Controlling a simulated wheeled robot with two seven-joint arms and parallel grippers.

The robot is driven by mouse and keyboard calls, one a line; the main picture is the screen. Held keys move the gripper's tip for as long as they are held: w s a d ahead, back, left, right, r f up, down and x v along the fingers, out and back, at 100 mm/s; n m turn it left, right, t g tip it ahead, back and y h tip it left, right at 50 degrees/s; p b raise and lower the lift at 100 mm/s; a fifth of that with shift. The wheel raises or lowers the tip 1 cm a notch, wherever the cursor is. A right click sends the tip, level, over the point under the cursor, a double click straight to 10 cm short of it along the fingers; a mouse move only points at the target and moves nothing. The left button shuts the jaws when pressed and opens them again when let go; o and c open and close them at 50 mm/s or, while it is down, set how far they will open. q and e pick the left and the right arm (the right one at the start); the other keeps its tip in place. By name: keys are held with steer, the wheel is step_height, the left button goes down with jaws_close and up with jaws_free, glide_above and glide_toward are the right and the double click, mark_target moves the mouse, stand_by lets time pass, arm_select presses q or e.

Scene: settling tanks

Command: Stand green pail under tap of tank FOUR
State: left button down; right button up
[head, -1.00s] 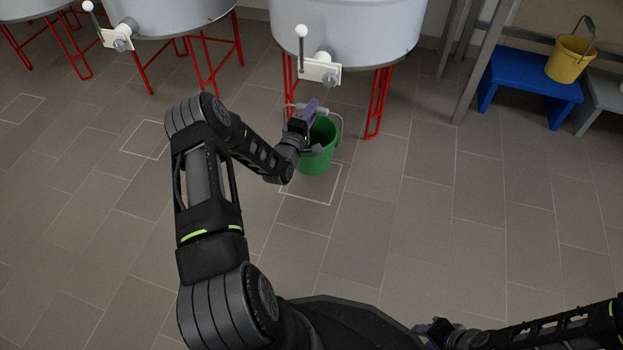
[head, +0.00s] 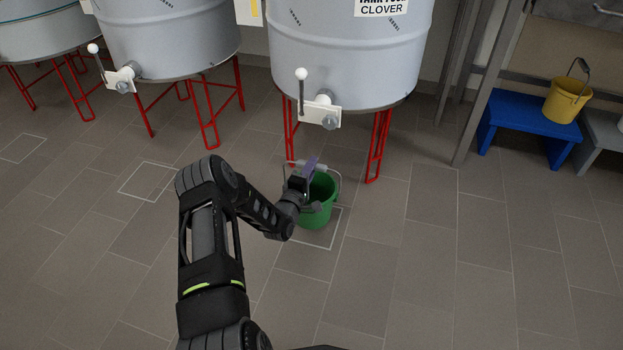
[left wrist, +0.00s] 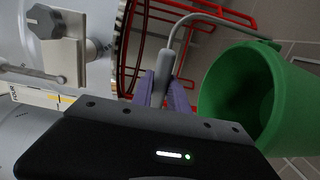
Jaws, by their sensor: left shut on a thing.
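The green pail (head: 318,212) is below and slightly in front of the tap (head: 322,112) of the grey tank FOUR (head: 345,55), whose label reads CLOVER. My left gripper (head: 307,170) is shut on the pail's handle grip. In the left wrist view the purple fingers (left wrist: 165,90) clasp the light grip, with the open, empty-looking pail (left wrist: 240,90) to the right and the tap (left wrist: 50,22) at the upper left. The pail overlaps a pale outlined square (head: 318,246) on the floor. I cannot tell whether its base touches the floor. My right gripper is out of view.
Red legs (head: 378,145) stand under the tank on both sides of the pail. Another tank (head: 165,45) with its own tap is to the left. A yellow pail (head: 566,102) stands on a blue stool (head: 525,112) at right. The floor in front is clear.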

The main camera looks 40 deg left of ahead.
arm_select(q)
step_height(320, 180, down, 4)
steer(key=shift+r+b, duration=0.15)
steer(key=shift+b, duration=0.8)
steer(key=c, duration=1.3)
jaws_free()
